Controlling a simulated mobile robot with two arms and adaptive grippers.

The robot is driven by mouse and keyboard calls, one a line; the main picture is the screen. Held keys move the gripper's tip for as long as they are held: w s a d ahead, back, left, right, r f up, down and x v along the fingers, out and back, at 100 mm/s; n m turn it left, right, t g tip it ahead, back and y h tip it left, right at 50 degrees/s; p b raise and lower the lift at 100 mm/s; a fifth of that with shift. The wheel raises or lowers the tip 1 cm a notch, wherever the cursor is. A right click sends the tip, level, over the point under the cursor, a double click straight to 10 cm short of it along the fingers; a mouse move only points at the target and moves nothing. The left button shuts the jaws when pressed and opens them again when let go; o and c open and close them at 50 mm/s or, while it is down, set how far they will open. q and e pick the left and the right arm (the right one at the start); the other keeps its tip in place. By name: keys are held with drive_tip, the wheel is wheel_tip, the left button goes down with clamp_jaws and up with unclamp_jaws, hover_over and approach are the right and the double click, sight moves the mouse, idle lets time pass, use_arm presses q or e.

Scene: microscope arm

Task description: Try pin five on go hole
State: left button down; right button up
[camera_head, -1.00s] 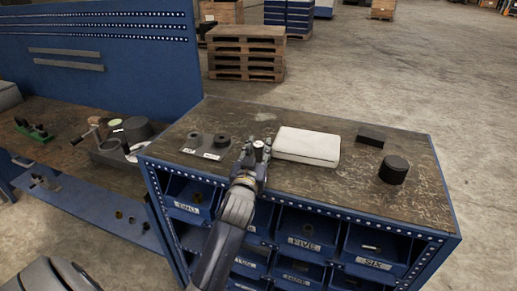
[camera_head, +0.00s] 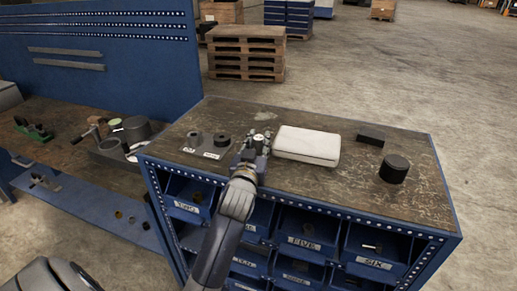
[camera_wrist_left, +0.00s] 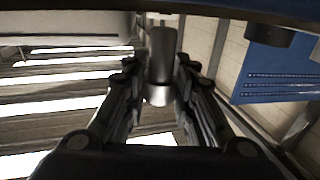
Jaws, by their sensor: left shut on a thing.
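My left gripper (camera_head: 258,143) is shut on a small grey metal pin, just right of the gauge block and above the cabinet top. In the left wrist view the pin (camera_wrist_left: 161,50) is a smooth cylinder between the two fingers (camera_wrist_left: 158,80). The dark gauge block (camera_head: 206,150) lies at the left of the cabinet top. It bears two round dark ring-like pieces, left (camera_head: 194,139) and right (camera_head: 222,139), with white labels in front, too small to read surely. The drawer labelled FIVE (camera_head: 304,243) is below. My right gripper is not in view.
A white box (camera_head: 308,144) stands close right of my left gripper. A black block (camera_head: 371,135) and a black cylinder (camera_head: 394,168) are farther right on the cabinet top (camera_head: 330,186). A lower bench with fixtures (camera_head: 118,140) adjoins at left.

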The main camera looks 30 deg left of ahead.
use_arm(q)
drive_tip(key=shift+r, duration=0.95)
drive_tip(key=b+v, duration=0.1)
drive_tip(key=v, duration=0.2)
drive_tip(key=a+b+v, duration=0.1)
drive_tip(key=v, duration=0.6)
drive_tip(key=shift+s+a+r+b, duration=0.2)
drive_tip(key=shift+s+b, duration=0.2)
drive_tip(key=p+v, duration=0.1)
drive_tip(key=v, duration=0.1)
drive_tip(key=p+v, duration=0.1)
drive_tip(key=r+p+v, duration=0.1)
drive_tip(key=p+v, duration=0.1)
drive_tip(key=shift+s+a, duration=0.3)
drive_tip(key=shift+s, duration=0.15)
drive_tip(key=shift+f, duration=0.1)
